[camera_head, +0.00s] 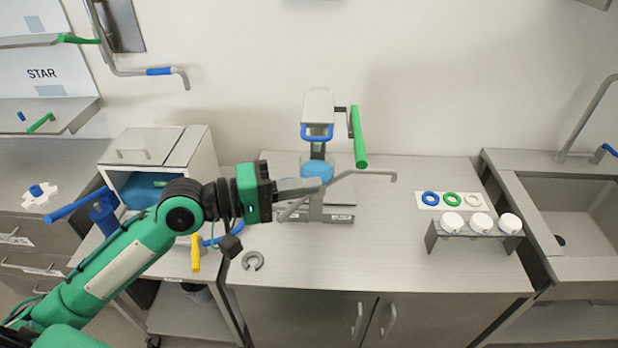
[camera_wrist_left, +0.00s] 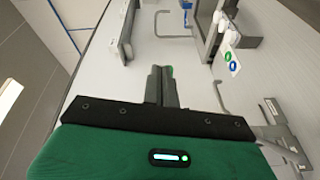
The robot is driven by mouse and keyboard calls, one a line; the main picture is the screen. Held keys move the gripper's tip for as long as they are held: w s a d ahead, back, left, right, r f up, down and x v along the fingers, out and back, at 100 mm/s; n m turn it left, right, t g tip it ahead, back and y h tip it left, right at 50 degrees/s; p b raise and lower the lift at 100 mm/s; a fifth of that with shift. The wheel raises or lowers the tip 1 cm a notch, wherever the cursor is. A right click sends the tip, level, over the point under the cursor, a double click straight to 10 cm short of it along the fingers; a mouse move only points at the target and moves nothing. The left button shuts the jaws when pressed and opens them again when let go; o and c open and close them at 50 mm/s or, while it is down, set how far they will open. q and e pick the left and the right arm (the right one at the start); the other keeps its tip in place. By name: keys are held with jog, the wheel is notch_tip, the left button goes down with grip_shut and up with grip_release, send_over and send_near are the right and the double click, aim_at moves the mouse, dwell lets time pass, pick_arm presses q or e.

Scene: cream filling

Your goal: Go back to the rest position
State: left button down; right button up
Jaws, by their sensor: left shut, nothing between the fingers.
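My left arm reaches in from the left in the head view. Its gripper (camera_head: 318,184) is shut and empty, in front of the filling machine (camera_head: 318,105) on the middle counter. The fingers look close to the machine's lower part; I cannot tell whether they touch it. In the left wrist view the gripper (camera_wrist_left: 162,72) shows its two fingers together with nothing between them. The machine has a green handle (camera_head: 358,137) and a blue part (camera_head: 317,168). My right gripper is not in view.
A grey rack (camera_head: 430,237) with white-topped containers (camera_head: 481,223) stands on the right of the counter, by a plate with coloured rings (camera_head: 420,197). A sink (camera_head: 575,205) is far right. An open box (camera_head: 190,150) stands left.

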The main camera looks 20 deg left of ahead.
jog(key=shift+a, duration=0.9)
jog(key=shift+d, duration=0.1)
